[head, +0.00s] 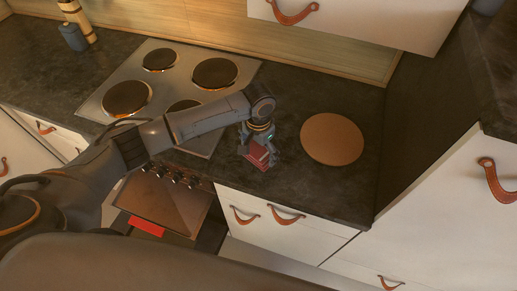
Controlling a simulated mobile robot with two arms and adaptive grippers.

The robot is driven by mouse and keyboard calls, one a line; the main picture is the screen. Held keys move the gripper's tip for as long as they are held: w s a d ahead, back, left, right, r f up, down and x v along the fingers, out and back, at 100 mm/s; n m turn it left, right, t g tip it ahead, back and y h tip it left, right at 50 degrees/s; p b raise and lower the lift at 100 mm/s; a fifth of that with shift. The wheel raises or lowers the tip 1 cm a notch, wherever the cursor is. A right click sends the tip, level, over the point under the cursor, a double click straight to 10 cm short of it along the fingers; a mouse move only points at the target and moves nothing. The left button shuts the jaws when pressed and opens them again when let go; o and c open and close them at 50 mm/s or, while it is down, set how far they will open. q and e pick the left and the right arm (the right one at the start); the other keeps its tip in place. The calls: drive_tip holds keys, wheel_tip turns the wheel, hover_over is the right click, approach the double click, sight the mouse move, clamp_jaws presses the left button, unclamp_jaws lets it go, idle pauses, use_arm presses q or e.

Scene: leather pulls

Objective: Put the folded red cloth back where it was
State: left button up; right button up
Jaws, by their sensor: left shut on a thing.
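My left gripper (259,154) reaches in from the left over the dark counter, between the stove and a round brown board. It is shut on a small dark red folded thing, which looks like the folded red cloth (258,151). The fingers hide part of the cloth. It is close to the counter top near the front edge; I cannot tell if it touches the counter. My right gripper is not in view.
The round board (332,139) lies flat on the dark counter (335,190), just right of the gripper. A stove with several round hotplates (215,73) is at the left. A bright red strip (147,227) shows low by the oven. A tall cabinet (465,190) bounds the right.

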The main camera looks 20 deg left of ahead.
sight(258, 152)
use_arm(q)
drive_tip(key=shift+f, duration=0.15)
drive_tip(key=o, duration=0.7)
drive_tip(key=shift+r+b, duration=1.05)
drive_tip(key=shift+r, duration=5.15)
